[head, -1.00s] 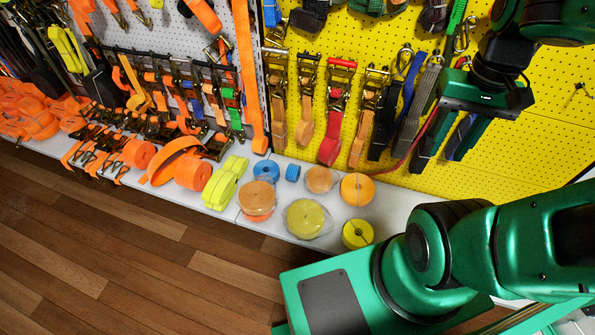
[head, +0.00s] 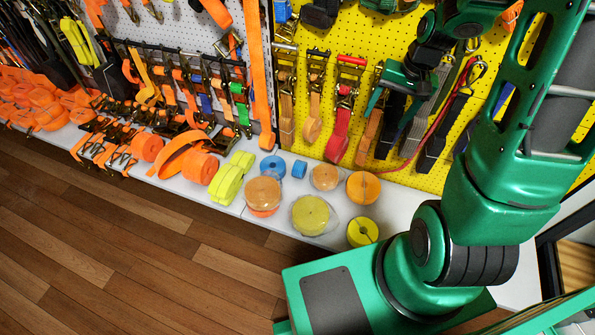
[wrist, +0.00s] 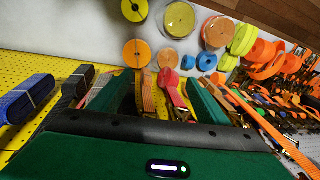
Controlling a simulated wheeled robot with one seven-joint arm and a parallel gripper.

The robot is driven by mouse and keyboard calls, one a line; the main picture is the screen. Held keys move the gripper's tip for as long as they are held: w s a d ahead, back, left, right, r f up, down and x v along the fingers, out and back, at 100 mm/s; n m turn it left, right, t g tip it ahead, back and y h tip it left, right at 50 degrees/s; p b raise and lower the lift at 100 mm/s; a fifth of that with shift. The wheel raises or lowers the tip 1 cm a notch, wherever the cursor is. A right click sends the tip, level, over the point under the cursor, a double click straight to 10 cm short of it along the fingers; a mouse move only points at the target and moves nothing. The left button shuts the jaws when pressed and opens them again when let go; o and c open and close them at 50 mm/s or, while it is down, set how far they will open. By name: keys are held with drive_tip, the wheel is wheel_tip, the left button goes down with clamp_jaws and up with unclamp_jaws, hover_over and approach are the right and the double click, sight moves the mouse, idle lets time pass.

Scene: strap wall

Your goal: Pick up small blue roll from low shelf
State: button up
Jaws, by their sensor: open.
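The small blue roll (head: 299,169) lies on the low white shelf (head: 400,205), just right of a larger blue roll (head: 272,166). In the wrist view the small blue roll (wrist: 188,62) shows beyond the fingers, left of the larger blue roll (wrist: 206,62). My gripper (head: 393,103) is up in front of the yellow pegboard, above and to the right of the small blue roll. In the wrist view my gripper (wrist: 160,84) is open, its two green fingers apart, with hanging straps showing behind the gap.
A clear-wrapped tan roll (head: 324,177) and an orange roll (head: 362,188) stand right of the small blue roll. Wrapped orange and yellow (head: 310,215) rolls sit in front. Straps with ratchets (head: 340,120) hang on the pegboard behind. The wooden floor is clear.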

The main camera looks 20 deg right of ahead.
drive_tip(key=w+a+f+m+t+y, duration=0.25)
drive_tip(key=w+a+f, duration=0.25)
drive_tip(key=w+f, duration=0.7)
drive_tip(key=m+t+y, duration=0.3)
drive_tip(key=m+t, duration=0.2)
drive_tip(key=m, duration=0.4)
hover_over(304, 171)
drive_tip(key=s, duration=0.6)
wheel_tip(304, 171, down, 25)
wheel_tip(304, 171, down, 8)
drive_tip(key=s+d+m+t+h, duration=0.1)
drive_tip(key=d+m+t+h, duration=0.15)
drive_tip(key=m, duration=0.35)
drive_tip(key=shift+g, duration=0.4)
drive_tip(key=x, duration=1)
drive_tip(key=shift+s+a, duration=0.1)
drive_tip(key=shift+a, duration=0.05)
drive_tip(key=c, duration=0.8)
